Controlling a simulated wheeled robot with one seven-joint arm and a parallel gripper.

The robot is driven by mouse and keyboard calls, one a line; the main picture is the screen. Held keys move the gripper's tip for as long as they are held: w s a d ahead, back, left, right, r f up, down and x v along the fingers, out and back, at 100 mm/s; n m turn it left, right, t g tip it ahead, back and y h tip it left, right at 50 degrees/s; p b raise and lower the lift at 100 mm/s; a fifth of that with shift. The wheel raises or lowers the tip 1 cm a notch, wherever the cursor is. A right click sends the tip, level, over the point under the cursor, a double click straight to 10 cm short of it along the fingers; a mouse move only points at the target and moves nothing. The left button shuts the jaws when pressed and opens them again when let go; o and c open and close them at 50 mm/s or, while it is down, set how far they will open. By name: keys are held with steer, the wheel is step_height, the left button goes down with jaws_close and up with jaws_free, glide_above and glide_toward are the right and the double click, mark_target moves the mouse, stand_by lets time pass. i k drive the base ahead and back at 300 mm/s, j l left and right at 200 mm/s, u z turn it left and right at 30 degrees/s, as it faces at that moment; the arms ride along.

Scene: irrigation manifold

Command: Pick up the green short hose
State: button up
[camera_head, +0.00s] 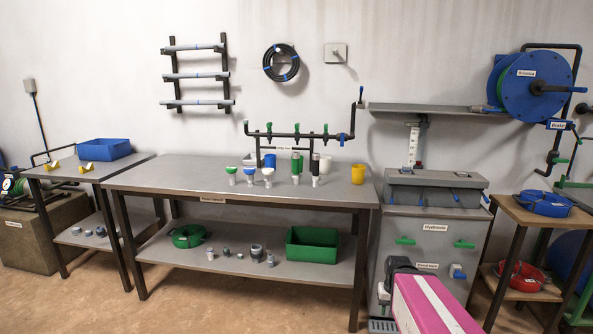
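A green coil of hose (188,236) lies flat on the lower shelf (222,263) of the middle workbench, towards its left end. Nothing stands on it, and the bench top is above it. It is the only loose green hose coil that I can make out, and I cannot tell its length.
The workbench top (150,179) carries cups, fittings and a pipe manifold (300,135). Grey fittings (256,252) and a green bin (312,244) share the lower shelf. A table leg (129,245) stands left of the coil. Open floor (200,305) lies in front.

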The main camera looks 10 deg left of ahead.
mark_target(295, 175)
steer(key=i+l+z, duration=0.35)
steer(key=l+z, duration=0.15)
steer(key=l, duration=0.15)
steer(key=j+u, duration=0.2)
steer(key=u, duration=1.3)
steer(key=j+z, duration=0.25)
steer(key=j, duration=0.35)
steer(key=i, duration=0.2)
